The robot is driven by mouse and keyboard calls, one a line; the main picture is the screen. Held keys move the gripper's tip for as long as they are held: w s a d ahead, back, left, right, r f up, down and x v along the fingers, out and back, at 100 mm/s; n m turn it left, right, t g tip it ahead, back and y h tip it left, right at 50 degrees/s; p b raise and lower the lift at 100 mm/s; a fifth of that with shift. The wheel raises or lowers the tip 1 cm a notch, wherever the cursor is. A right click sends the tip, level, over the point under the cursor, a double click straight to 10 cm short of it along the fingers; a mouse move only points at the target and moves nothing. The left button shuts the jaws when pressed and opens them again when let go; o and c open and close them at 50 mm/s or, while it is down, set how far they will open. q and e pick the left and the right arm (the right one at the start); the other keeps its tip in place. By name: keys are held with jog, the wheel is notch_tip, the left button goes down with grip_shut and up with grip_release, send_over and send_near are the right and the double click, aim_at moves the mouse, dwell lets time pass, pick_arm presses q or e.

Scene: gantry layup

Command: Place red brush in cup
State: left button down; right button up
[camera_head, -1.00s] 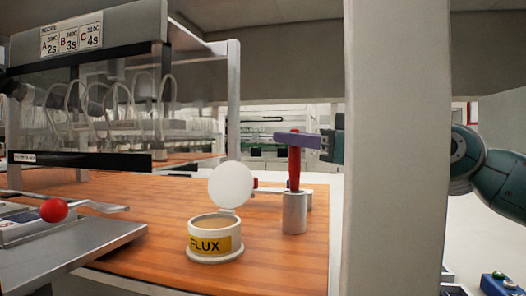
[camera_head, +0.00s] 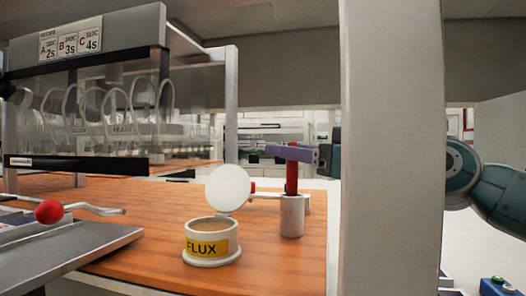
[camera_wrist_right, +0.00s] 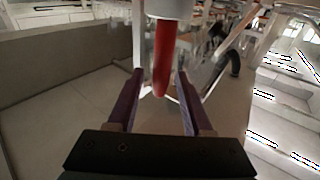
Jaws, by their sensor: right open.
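The red brush (camera_head: 292,180) stands upright in the grey metal cup (camera_head: 292,216) on the wooden table. Its lower part is hidden inside the cup. My right gripper (camera_head: 292,153) is at the brush's upper end, with a purple finger crossing in front of it. In the right wrist view, the red brush (camera_wrist_right: 163,60) lies between the two purple fingers (camera_wrist_right: 160,97), with gaps on both sides. The gripper is open there. The cup (camera_wrist_right: 168,8) shows at the top edge of that view. My left gripper is not in view.
An open flux pot (camera_head: 212,247) with a round white lid (camera_head: 228,188) stands left of the cup. A grey upright post (camera_head: 390,150) stands in front of my right arm. A machine with a red ball knob (camera_head: 48,211) is at the left. The table front (camera_head: 270,280) is clear.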

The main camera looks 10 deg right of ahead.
jog(key=shift+r, duration=0.3)
jog(key=v, duration=1.2)
jog(key=shift+f, duration=0.2)
dwell(0.6)
